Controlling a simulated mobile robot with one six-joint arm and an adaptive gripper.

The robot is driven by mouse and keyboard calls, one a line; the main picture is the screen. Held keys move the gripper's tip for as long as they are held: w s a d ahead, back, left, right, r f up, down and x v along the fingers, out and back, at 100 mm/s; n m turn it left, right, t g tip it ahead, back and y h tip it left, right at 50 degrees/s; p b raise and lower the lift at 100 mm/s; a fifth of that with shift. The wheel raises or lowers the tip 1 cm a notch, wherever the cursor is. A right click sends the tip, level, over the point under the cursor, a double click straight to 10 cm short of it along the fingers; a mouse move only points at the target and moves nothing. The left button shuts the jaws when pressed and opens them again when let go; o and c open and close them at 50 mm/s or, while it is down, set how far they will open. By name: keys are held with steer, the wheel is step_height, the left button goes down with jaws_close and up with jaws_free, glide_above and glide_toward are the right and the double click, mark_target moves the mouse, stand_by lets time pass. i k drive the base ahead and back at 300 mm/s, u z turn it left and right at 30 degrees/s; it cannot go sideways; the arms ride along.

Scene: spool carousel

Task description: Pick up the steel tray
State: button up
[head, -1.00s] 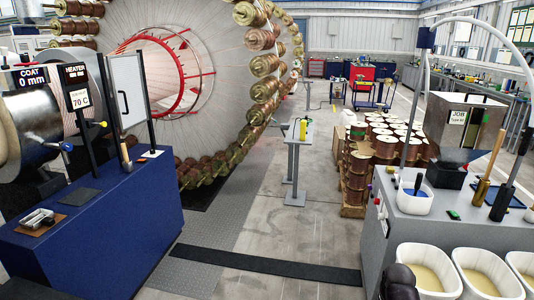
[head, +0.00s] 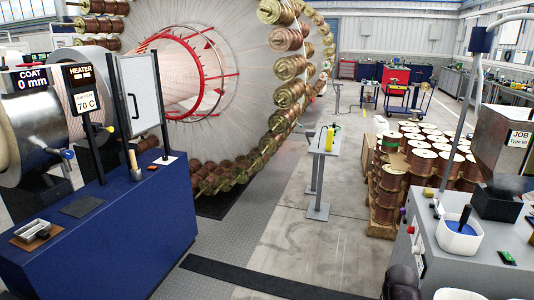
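A small shiny steel tray (head: 33,229) sits on a brown mat at the near left end of the blue cabinet's top (head: 115,215). It is small in the picture, and I cannot make out what, if anything, it holds. A small dark item lies against its near right side. My gripper is not in view. Only a dark rounded part of my own arm shows at the bottom edge, right of the middle, far from the tray.
A large spool carousel (head: 240,80) is behind. A grey bench (head: 425,240) is at right. Floor between is open, crossed by a black strip (head: 260,278).

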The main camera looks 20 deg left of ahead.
mark_target(39, 228)
steer(key=u, duration=0.2)
steer(key=i, duration=0.75)
steer(key=u, duration=0.45)
steer(key=i, duration=0.8)
steer(key=u, duration=0.65)
steer(key=i, duration=0.8)
steer(key=u, duration=0.8)
steer(key=i, duration=1.15)
steer(key=u, duration=0.35)
